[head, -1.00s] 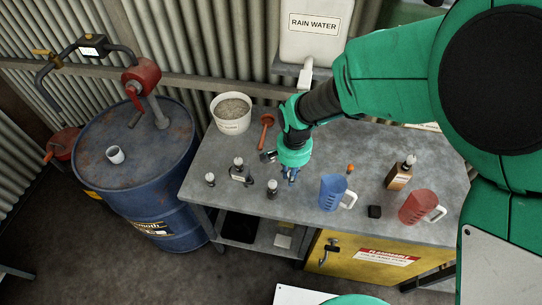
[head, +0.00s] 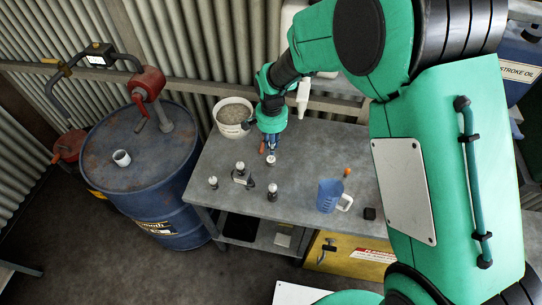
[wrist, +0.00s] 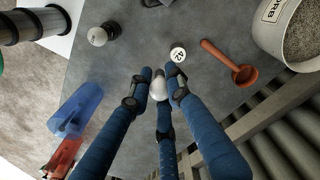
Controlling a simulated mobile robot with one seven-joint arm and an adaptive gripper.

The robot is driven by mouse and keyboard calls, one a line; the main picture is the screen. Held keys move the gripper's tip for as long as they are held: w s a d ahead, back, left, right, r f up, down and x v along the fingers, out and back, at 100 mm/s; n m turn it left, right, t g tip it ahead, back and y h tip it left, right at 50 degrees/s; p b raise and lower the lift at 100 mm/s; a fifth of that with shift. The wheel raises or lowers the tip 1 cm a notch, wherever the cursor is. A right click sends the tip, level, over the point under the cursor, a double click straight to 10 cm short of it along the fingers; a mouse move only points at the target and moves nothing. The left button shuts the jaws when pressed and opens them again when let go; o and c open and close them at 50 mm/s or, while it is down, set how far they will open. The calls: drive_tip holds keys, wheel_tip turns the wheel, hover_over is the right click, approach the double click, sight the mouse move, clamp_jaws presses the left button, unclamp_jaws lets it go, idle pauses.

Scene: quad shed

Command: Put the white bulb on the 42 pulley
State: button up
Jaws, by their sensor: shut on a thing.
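My gripper (head: 271,149) is over the back part of the workbench, its blue fingers pointing down. In the wrist view the fingers (wrist: 158,82) are closed around the white bulb (wrist: 158,90), with its rounded end showing between them. A small round white face marked 42 (wrist: 177,53), apparently the top of the 42 pulley, lies just past the fingertips, apart from the bulb in the picture. In the head view a small pale piece (head: 270,160) shows right below the fingers. The bulb's height above the bench is hard to tell.
Three small white-topped pieces (head: 272,190) stand toward the front left of the bench. A red scoop-like tool (wrist: 231,64) and a bucket of grain-like stuff (head: 233,113) are close to the gripper. A blue jug (head: 329,195) and a black block (head: 369,213) stand to the right.

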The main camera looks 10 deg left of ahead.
drive_tip(key=shift+w+a+f+m+p, duration=0.2)
drive_tip(key=shift+w+f+m+p, duration=0.2)
drive_tip(key=shift+w+p, duration=0.45)
drive_tip(key=shift+w+a+f+m+p, duration=0.2)
drive_tip(key=shift+w+f+m+p, duration=0.2)
drive_tip(key=shift+w+p, duration=0.45)
drive_tip(key=shift+w+a+f+m+p, duration=0.25)
drive_tip(key=shift+w+f+p, duration=0.3)
drive_tip(key=shift+p, duration=0.55)
drive_tip(key=shift+f, duration=0.1)
hover_over(271, 159)
drive_tip(key=shift+f+p, duration=0.4)
drive_tip(key=shift+f, duration=2.4)
drive_tip(key=shift+f+p, duration=0.35)
drive_tip(key=shift+f, duration=1.7)
drive_tip(key=shift+f, duration=0.1)
